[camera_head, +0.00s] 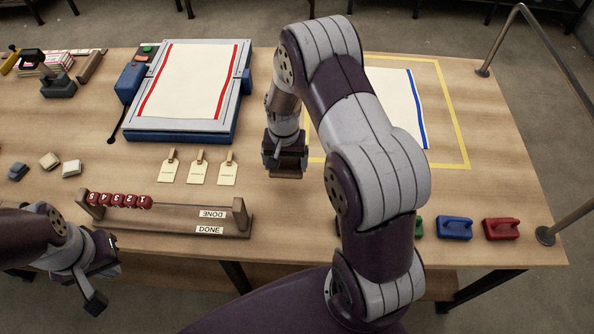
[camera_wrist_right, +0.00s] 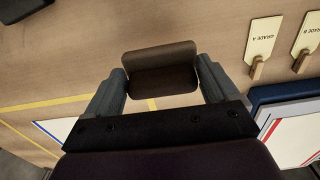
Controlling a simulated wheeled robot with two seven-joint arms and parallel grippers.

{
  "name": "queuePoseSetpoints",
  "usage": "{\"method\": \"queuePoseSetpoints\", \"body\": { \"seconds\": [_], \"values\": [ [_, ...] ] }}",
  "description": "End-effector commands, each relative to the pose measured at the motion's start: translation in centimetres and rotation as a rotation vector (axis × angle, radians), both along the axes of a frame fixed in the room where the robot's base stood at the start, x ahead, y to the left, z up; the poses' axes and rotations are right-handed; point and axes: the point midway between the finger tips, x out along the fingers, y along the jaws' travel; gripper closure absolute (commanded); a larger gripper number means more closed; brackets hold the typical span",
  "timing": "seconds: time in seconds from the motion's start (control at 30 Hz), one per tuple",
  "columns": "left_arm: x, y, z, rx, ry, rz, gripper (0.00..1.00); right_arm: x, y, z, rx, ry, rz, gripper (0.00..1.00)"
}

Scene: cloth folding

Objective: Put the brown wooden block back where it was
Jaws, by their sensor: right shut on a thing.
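The brown wooden block (camera_wrist_right: 160,70) shows in the right wrist view between the two fingers of my right gripper (camera_wrist_right: 162,90), which is shut on it. In the head view, my right gripper (camera_head: 286,172) points down over the table between the paper tags and the yellow-taped area, and mostly hides the block. I cannot tell whether the block touches the table. My left gripper (camera_head: 97,275) is at the front left, by the near table edge, with its fingers apart and empty.
A blue-framed board (camera_head: 185,132) with a red-striped cloth stands at back left. A blue-striped cloth (camera_head: 405,95) lies inside yellow tape (camera_head: 455,130), partly behind my right arm. Tags (camera_head: 198,168), a bead rack (camera_head: 180,222), and blue (camera_head: 455,228) and red (camera_head: 501,229) handled blocks are nearer.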

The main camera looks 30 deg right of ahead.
Motion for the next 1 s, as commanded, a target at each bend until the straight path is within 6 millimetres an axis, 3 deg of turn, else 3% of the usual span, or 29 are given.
{"method": "queuePoseSetpoints", "body": {
  "seconds": [0.17, 0.43, 0.8, 0.83, 1.0],
  "values": [
    [0.0, 0.0, 0.7, 0.0, 0.0, 0.0, 1.0, -0.7, -2.6, -1.5, -0.001, -0.001, 0.001, 0.37],
    [0.0, 0.0, 1.5, 0.0, 0.0, 0.0, 1.0, -0.8, -2.7, -5.5, 0.0, 0.0, 0.004, 0.37],
    [0.0, 0.0, 1.0, 0.0, 0.001, 0.0, 1.0, -0.7, -2.7, -6.2, 0.0, -0.002, 0.004, 0.37],
    [0.0, 0.0, 1.1, 0.0, 0.001, 0.0, 1.0, -0.8, -2.7, -6.1, 0.0, -0.002, 0.004, 0.03],
    [0.0, 0.0, 1.1, 0.0, 0.0, 0.0, 1.0, -0.8, -2.7, -6.1, 0.0, -0.001, 0.004, 0.0]
  ]
}}
